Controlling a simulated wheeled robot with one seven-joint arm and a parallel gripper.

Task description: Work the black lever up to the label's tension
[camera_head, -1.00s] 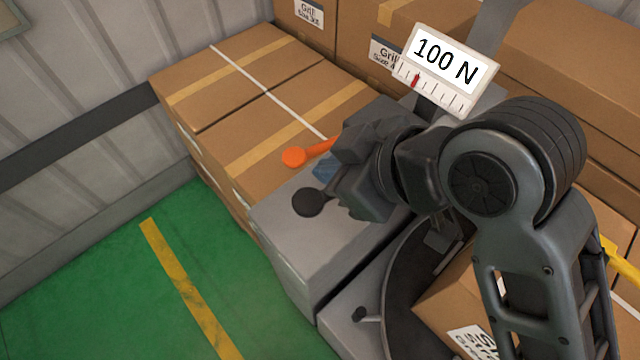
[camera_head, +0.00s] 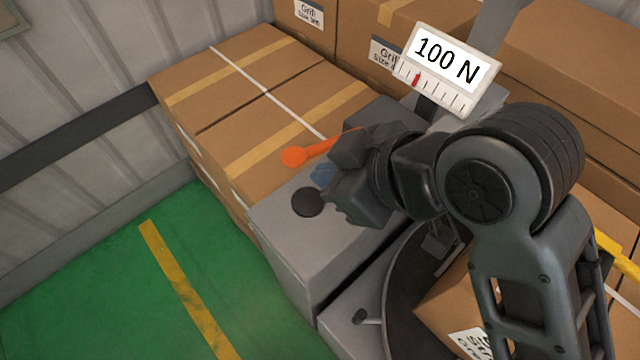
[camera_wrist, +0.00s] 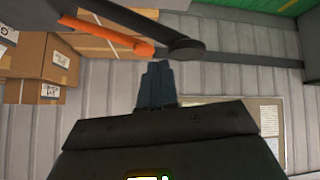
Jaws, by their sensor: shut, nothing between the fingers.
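The black lever's round knob (camera_head: 307,202) shows over the grey box; my gripper hides most of its arm. In the wrist view the black lever (camera_wrist: 187,48) ends just above and right of my fingertips. The orange lever (camera_head: 294,156) lies behind it, its tip left of my fingertips in the wrist view (camera_wrist: 143,48). My gripper (camera_head: 323,173) is shut and empty, its bluish fingertips between the two knobs in the head view. I cannot tell whether it touches the black lever. The label (camera_head: 447,62) reads 100 N, with a red needle (camera_head: 417,80) left of mid-scale.
The grey box (camera_head: 310,250) stands beside strapped cardboard boxes (camera_head: 250,80). More boxes (camera_head: 570,60) are stacked behind the label. A round dark reel (camera_head: 400,280) is below my arm. The green floor (camera_head: 90,290) at the left is clear.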

